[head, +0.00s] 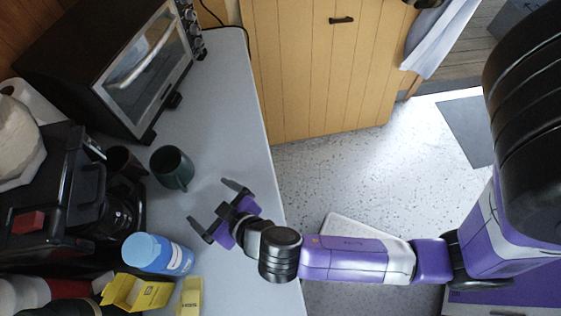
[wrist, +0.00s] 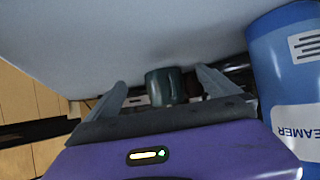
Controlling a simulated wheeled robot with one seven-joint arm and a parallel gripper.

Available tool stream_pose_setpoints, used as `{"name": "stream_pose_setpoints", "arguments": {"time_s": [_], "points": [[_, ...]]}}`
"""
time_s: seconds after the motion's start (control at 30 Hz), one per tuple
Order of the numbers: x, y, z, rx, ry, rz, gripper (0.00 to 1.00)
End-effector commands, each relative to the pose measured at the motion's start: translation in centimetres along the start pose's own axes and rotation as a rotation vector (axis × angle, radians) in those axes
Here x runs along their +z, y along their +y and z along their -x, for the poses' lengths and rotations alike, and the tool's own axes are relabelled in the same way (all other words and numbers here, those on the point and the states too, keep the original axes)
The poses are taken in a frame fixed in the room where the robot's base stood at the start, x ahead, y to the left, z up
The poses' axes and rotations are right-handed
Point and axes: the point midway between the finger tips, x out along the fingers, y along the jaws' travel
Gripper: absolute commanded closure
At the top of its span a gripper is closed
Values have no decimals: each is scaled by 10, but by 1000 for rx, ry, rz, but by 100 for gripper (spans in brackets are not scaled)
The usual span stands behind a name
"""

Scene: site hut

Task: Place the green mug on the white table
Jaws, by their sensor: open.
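The green mug (head: 172,168) is dark green and stands on the grey-white counter, between the toaster oven and the coffee maker. It also shows in the wrist view (wrist: 166,86), beyond and between the fingers. My gripper (head: 213,207) is open and empty over the counter, a short way to the lower right of the mug in the head view, apart from it. In the wrist view my gripper's fingers (wrist: 160,93) are spread wide. I see no separate white table that I can be sure of.
A toaster oven (head: 148,62) stands at the back. A coffee maker (head: 62,190) and a dark cup (head: 124,162) are left of the mug. A blue-and-white creamer canister (head: 157,253) and yellow boxes (head: 137,292) are near my gripper. The counter (head: 235,130) is clear at right.

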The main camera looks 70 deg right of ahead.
Motion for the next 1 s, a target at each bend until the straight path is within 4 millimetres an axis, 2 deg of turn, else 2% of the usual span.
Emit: {"name": "stream_pose_setpoints", "arguments": {"time_s": [0.03, 0.1, 0.27, 0.43, 0.6, 0.7, 0.8, 1.0], "points": [[17, 8, 15, -40, -19, 17, 0], [31, 13, 36, -104, -26, 36, 0], [44, 27, 90, -218, 5, 59, 0], [31, 49, 153, -278, 92, 64, 0], [2, 74, 205, -270, 197, 64, 0], [-13, 85, 225, -252, 243, 67, 0], [-22, 92, 236, -237, 271, 68, 0], [-27, 95, 241, -231, 284, 70, 0]]}}
